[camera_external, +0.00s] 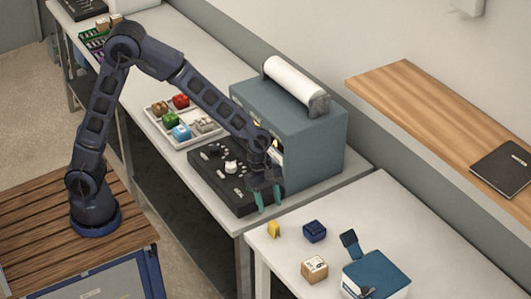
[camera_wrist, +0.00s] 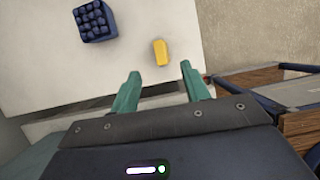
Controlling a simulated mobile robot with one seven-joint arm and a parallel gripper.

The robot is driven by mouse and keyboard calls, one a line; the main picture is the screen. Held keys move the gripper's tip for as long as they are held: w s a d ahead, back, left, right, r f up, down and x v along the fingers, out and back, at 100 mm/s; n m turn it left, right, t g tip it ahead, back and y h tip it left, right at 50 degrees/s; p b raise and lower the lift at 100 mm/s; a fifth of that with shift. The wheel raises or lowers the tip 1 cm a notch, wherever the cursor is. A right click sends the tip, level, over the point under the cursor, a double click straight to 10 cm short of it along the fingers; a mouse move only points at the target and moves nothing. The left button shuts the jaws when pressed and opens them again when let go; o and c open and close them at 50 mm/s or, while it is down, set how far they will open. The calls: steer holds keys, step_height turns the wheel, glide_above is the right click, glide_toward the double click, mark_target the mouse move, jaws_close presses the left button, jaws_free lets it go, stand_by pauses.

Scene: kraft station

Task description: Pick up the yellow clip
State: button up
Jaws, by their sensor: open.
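The yellow clip (camera_external: 273,229) is a small yellow block near the left edge of the front white table in the external view. It also shows in the wrist view (camera_wrist: 161,52), near the table's edge, beyond and between my fingertips. My gripper (camera_external: 264,198) points down with teal fingers apart, over the front edge of the black board, up and to the left of the clip. In the wrist view my gripper (camera_wrist: 159,78) is open, with nothing between its fingers. The clip is apart from both fingers.
A dark blue block (camera_external: 314,231), a cardboard box (camera_external: 314,268) and a blue device (camera_external: 376,277) stand on the front table (camera_external: 421,229). A blue-grey machine (camera_external: 313,152) rises beside my gripper. A gap separates the two tables.

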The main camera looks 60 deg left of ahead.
mark_target(274, 223)
steer(key=x, duration=0.9)
steer(key=shift+r, duration=0.1)
jaws_close()
